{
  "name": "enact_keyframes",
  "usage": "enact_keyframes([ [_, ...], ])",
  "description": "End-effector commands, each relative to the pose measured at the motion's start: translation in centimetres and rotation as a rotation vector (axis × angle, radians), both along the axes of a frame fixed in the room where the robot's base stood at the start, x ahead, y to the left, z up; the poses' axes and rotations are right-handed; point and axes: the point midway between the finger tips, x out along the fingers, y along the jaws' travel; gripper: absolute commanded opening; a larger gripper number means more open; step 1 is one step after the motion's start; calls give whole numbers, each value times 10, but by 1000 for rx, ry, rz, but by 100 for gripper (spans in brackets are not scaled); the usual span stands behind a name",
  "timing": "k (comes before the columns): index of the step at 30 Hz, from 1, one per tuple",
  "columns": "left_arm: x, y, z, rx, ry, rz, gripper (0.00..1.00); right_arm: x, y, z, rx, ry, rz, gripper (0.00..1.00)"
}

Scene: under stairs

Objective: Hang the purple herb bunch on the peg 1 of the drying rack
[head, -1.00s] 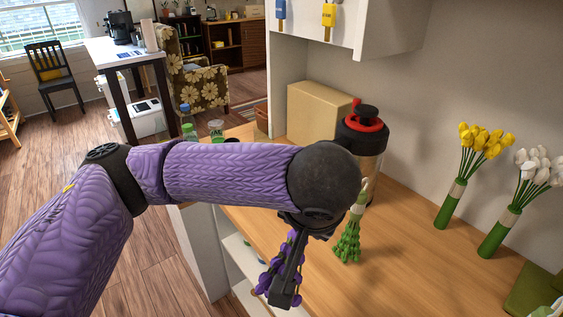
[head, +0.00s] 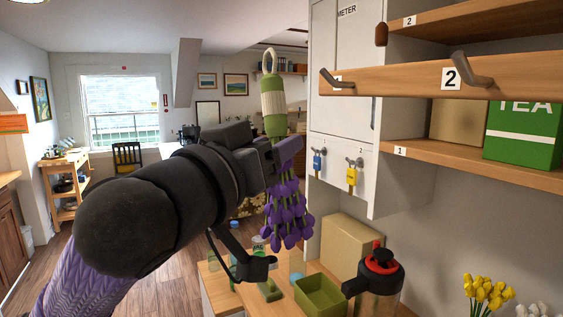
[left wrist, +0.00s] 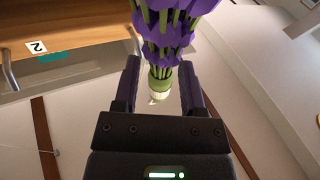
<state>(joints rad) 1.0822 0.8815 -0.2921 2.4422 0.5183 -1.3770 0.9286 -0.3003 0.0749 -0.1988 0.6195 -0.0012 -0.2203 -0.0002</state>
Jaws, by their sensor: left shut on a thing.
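The purple herb bunch (head: 289,215) is in my left gripper (head: 272,152), which is shut on it. Its purple flowers hang down, and its green wrapped stems and pale loop (head: 269,60) point up. The drying rack's wooden rail (head: 400,80) is to the right of the bunch, clear of it. The left peg (head: 336,80), at the rail's left end, partly covers its label, so I cannot read its number. The other peg (head: 473,71) is by the label 2. In the left wrist view the bunch (left wrist: 163,45) passes between the fingers (left wrist: 160,88). My right gripper is out of view.
A shelf with a green tea tin (head: 523,135) is behind and below the rail. Below are a cardboard box (head: 352,247), a red-and-black-topped jar (head: 378,275) and a green container (head: 318,295).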

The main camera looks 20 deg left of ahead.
Motion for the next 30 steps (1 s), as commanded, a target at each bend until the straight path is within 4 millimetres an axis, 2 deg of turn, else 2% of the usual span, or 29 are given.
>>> enact_keyframes([
  [7,2,-2,1,-16,4,5,0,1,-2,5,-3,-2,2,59],
  [30,62,-49,-6,-16,6,6,0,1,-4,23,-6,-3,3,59],
])
